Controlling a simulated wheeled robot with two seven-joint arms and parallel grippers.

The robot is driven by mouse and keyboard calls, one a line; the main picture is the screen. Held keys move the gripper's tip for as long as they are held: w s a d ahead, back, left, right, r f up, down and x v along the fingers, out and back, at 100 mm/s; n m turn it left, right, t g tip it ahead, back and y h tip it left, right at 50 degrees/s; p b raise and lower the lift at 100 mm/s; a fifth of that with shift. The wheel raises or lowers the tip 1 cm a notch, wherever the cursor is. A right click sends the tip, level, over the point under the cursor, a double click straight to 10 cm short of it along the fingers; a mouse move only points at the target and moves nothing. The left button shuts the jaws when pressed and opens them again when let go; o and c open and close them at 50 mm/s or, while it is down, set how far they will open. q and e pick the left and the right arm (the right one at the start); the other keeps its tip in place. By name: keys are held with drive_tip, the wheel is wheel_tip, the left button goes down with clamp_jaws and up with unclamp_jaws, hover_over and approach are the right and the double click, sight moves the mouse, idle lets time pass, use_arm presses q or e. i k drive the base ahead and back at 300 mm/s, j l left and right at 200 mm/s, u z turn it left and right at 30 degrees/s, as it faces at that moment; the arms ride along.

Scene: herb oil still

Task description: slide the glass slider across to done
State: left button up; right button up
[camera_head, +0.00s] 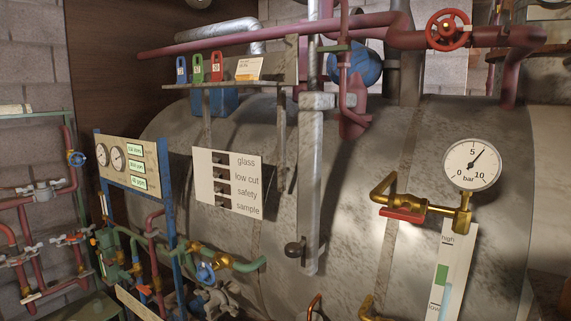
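A white board (211,195) hangs in front of the big grey still, left of the middle. It has several rows labelled glass, low cut, safety and sample, from top to bottom. The glass slider (220,158) is in the top row, a small dark piece left of the word glass. It is too small to tell its exact position in its slot. No word "done" can be read on the board. Neither of my grippers is in view, and nothing covers the board.
A grey vertical post (311,190) stands right of the board. A shelf with coloured tags (197,69) is above it. A blue-framed gauge panel (129,162) and green pipes (240,263) are left and below. A pressure gauge (472,164) is at right.

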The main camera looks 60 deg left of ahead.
sight(218, 158)
drive_tip(key=u, duration=2.5)
